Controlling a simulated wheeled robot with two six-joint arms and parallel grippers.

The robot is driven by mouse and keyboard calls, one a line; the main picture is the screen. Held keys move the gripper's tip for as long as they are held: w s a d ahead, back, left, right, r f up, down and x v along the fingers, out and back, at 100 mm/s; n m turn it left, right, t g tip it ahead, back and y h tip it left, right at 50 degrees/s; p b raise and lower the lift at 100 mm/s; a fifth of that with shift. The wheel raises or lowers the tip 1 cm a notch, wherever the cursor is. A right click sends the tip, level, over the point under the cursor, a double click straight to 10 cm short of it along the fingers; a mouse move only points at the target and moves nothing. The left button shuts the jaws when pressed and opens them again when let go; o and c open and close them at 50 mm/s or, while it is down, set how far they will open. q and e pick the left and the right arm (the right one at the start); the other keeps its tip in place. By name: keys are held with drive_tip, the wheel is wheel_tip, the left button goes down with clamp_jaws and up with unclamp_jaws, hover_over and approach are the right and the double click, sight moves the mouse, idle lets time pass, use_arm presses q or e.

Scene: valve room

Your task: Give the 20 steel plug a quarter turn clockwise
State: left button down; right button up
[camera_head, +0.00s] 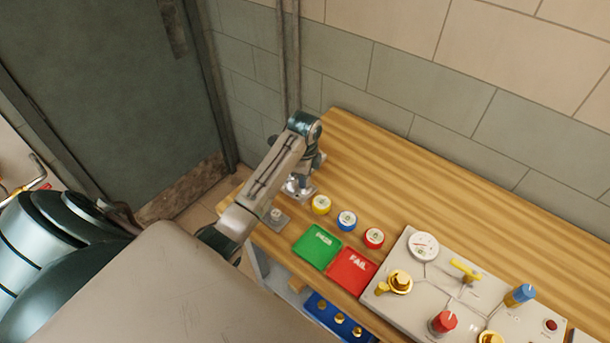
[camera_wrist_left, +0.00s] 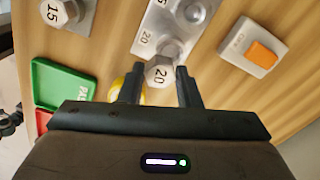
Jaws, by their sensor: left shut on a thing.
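The 20 steel plug (camera_wrist_left: 160,73) is a hex-headed steel piece marked 20, on a light metal plate (camera_wrist_left: 147,38) also marked 20. In the left wrist view it sits between the fingertips of my left gripper (camera_wrist_left: 160,86), which is shut on it. In the head view my left gripper (camera_head: 300,184) points down at the far left part of the bench, and the plug cannot be made out clearly there. A second plug (camera_wrist_left: 57,10), marked 15, stands on its own plate beside it; it also shows in the head view (camera_head: 278,214). My right gripper is not in view.
Yellow (camera_head: 321,204), blue (camera_head: 347,220) and red (camera_head: 374,238) round pieces stand right of the gripper. Green (camera_head: 317,247) and red FAIL (camera_head: 352,271) trays lie in front. A valve panel (camera_head: 412,279) is further right. An orange-switch box (camera_wrist_left: 253,47) stands nearby.

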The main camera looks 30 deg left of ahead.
use_arm(q)
drive_tip(key=shift+n, duration=0.4)
drive_tip(key=shift+w+a+f, duration=0.1)
drive_tip(key=shift+w+a, duration=0.05)
drive_tip(key=shift+w, duration=0.05)
drive_tip(key=shift+w+a+f, duration=0.2)
drive_tip(key=shift+w+a, duration=0.05)
drive_tip(key=shift+w, duration=0.2)
drive_tip(key=shift+f, duration=0.2)
idle(0.9)
drive_tip(key=shift+f, duration=0.45)
drive_tip(key=shift+f, duration=0.5)
idle(0.8)
idle(0.3)
